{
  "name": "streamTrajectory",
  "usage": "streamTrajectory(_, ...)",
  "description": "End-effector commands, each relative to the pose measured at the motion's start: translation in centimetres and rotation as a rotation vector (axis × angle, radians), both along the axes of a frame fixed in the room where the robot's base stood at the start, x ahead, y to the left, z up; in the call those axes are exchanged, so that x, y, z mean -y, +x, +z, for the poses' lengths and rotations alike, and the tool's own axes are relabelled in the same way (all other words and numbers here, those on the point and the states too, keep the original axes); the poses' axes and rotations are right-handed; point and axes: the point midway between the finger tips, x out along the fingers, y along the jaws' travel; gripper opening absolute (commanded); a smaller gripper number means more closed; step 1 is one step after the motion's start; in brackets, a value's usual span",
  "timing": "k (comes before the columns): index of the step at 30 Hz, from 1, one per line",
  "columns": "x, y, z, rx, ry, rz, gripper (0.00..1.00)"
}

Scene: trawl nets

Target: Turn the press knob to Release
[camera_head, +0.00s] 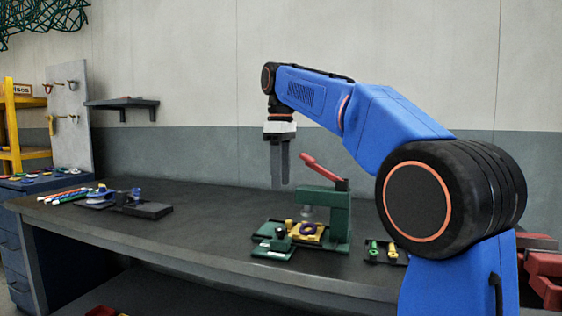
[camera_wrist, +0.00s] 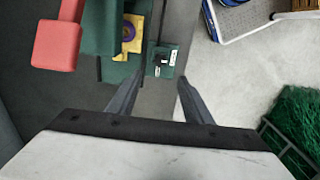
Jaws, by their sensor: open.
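The green press (camera_head: 325,205) with a red lever (camera_head: 322,171) stands on the dark workbench. At its front left is a small green block (camera_head: 272,248) with a dark knob (camera_head: 280,233) on top. The block also shows in the wrist view (camera_wrist: 168,56), with small pale marks; the marks are too small to read and the knob's setting cannot be told. My gripper (camera_head: 280,186) is open and empty, pointing down, well above the bench and the block. In the wrist view the fingertips (camera_wrist: 162,78) frame the block's near edge.
A yellow plate (camera_head: 308,231) with a purple ring lies under the press head. The red lever rises close to my gripper's right. A tray (camera_head: 386,251) with green and yellow pieces lies to the right. A dark fixture (camera_head: 140,208) stands left; bench between is clear.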

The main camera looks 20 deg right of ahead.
Motion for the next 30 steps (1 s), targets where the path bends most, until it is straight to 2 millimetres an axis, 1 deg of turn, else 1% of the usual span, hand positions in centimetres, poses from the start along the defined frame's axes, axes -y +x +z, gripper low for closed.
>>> streamTrajectory(1, 0.0, 0.1, 0.9, 0.003, 0.0, 0.0, 0.46)
streamTrajectory(3, 0.0, 0.1, 1.9, 0.003, 0.0, 0.0, 0.46)
streamTrajectory(6, 0.0, 0.1, 3.0, 0.002, 0.0, 0.0, 0.46)
streamTrajectory(12, 0.0, 0.0, 4.2, 0.001, 0.0, 0.0, 0.46)
streamTrajectory(24, 0.1, -0.2, 4.3, 0.003, 0.0, -0.004, 0.46)
streamTrajectory(26, 0.2, -0.5, 4.1, 0.007, 0.001, -0.015, 0.46)
streamTrajectory(29, 0.7, -1.7, 3.5, 0.022, 0.003, -0.051, 0.46)
streamTrajectory(30, 0.9, -2.4, 3.2, 0.031, 0.005, -0.072, 0.46)
